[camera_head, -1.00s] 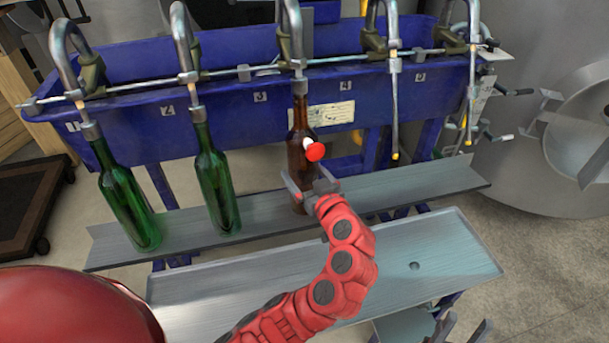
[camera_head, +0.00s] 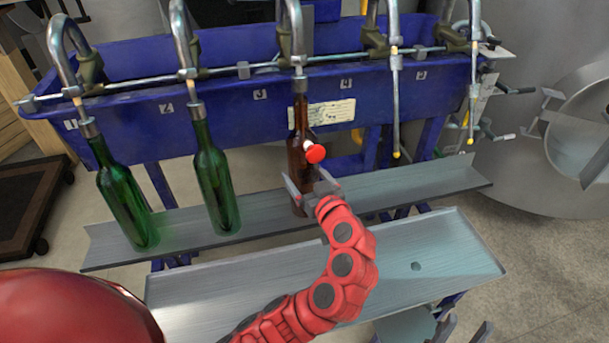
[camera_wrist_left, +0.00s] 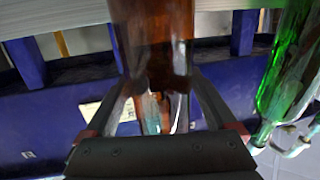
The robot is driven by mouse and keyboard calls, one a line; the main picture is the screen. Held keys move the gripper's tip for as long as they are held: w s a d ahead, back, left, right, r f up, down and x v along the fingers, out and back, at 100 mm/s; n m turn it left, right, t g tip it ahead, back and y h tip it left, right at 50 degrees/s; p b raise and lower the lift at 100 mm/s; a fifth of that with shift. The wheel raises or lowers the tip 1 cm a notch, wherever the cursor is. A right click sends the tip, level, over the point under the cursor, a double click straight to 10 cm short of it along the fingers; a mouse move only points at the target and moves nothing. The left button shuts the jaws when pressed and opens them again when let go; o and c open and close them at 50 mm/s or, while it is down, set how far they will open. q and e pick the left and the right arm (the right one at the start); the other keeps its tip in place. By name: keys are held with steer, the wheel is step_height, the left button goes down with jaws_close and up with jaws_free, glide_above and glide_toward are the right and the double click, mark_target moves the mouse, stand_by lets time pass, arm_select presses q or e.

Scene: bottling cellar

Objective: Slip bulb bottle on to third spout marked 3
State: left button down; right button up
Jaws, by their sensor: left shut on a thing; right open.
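The brown bottle (camera_head: 301,165) stands nearly upright under the third spout (camera_head: 297,45), beside the label 3 (camera_head: 259,94). Its neck top meets the spout's lower end; how far the tube reaches inside is hidden. My left gripper (camera_head: 309,192) is shut on the bottle's lower body. In the left wrist view the brown bottle (camera_wrist_left: 155,40) fills the space between the fingers. The bottle's base is at the grey shelf; contact there is unclear. A red-and-white knob (camera_head: 315,153) shows in front of the bottle. My right gripper (camera_head: 462,333) is open and empty at the bottom edge, partly cut off.
Green bottles hang on the first (camera_head: 125,195) and second (camera_head: 214,178) spouts. The fourth (camera_head: 395,90) and fifth (camera_head: 473,80) spouts are bare. The blue trough (camera_head: 220,115) is behind, the grey shelf (camera_head: 400,192) below, and an empty metal tray (camera_head: 430,250) in front.

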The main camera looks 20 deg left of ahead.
mark_target(311, 189)
arm_select(q)
steer(key=shift+f+b, duration=0.4)
jaws_free()
steer(key=shift+s+d+f+b, duration=0.15)
steer(key=shift+s+d+b, duration=0.25)
steer(key=shift+s+d, duration=0.15)
steer(key=shift+f+b+v, duration=0.15)
steer(key=shift+b+v, duration=0.3)
steer(key=shift+v, duration=0.55)
steer(key=shift+f+b+v, duration=0.1)
steer(key=shift+b+v, duration=0.3)
steer(key=shift+v, duration=0.55)
steer(key=shift+s+d+r+p, duration=0.2)
steer(key=shift+s+d+p, duration=0.1)
steer(key=shift+p, duration=0.15)
steer(key=shift+p+v, duration=0.55)
steer(key=shift+v, duration=0.35)
steer(key=shift+f+p+v, duration=0.2)
steer(key=shift+p+v, duration=0.05)
steer(key=shift+v, duration=0.6)
steer(key=shift+f+p+v, duration=0.2)
steer(key=shift+p+v, duration=0.1)
steer(key=shift+v, duration=0.5)
steer(key=shift+f+p+v, duration=0.2)
steer(key=shift+p+v, duration=0.05)
steer(key=shift+v, duration=0.6)
